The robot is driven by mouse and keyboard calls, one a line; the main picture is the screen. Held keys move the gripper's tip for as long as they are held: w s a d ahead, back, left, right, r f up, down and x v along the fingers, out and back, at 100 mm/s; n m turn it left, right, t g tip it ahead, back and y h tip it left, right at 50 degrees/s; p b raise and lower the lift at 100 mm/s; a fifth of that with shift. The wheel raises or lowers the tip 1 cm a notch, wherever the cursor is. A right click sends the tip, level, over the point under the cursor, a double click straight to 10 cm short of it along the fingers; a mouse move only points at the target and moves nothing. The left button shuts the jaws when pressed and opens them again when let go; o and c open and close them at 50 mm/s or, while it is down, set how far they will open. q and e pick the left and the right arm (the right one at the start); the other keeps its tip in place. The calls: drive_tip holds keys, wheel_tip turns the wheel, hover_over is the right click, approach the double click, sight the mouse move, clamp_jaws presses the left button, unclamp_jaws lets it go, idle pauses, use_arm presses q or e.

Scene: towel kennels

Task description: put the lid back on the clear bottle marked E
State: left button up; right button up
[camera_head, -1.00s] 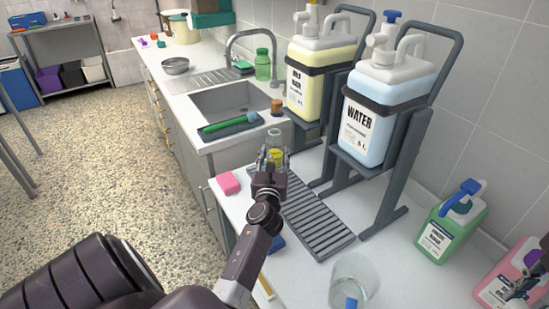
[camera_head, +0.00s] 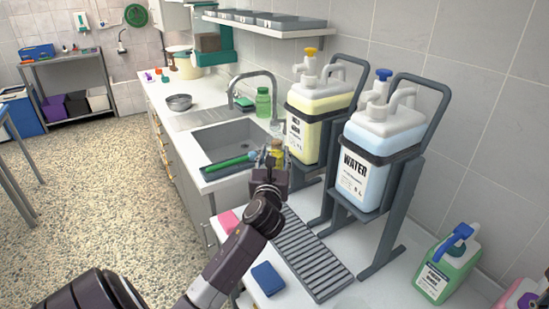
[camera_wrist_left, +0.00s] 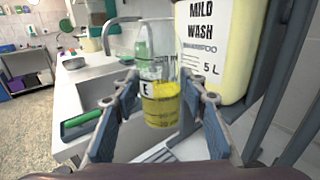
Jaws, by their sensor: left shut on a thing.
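My left gripper (camera_head: 270,162) is shut on the clear bottle marked E (camera_wrist_left: 162,103), a clear vessel with yellow liquid in its lower part. In the left wrist view the bottle is close to upright between the two fingers, and no lid shows on its top. In the head view the bottle (camera_head: 279,157) is small and partly hidden by the gripper. A brown, cork-like lid (camera_head: 277,144) shows at the bottle's upper end, apparently on the counter behind it; the overlap hides how far apart they are. My right gripper is not in view.
The yellow Mild Wash container (camera_wrist_left: 208,45) stands close right of the bottle, on a rack beside the Water container (camera_head: 375,155). The sink (camera_head: 238,140) and a green brush (camera_head: 228,162) lie left. A slatted drain tray (camera_head: 315,262) and blue sponge (camera_head: 268,278) are nearer.

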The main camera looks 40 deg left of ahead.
use_arm(q)
drive_tip(key=o, duration=0.7)
clamp_jaws()
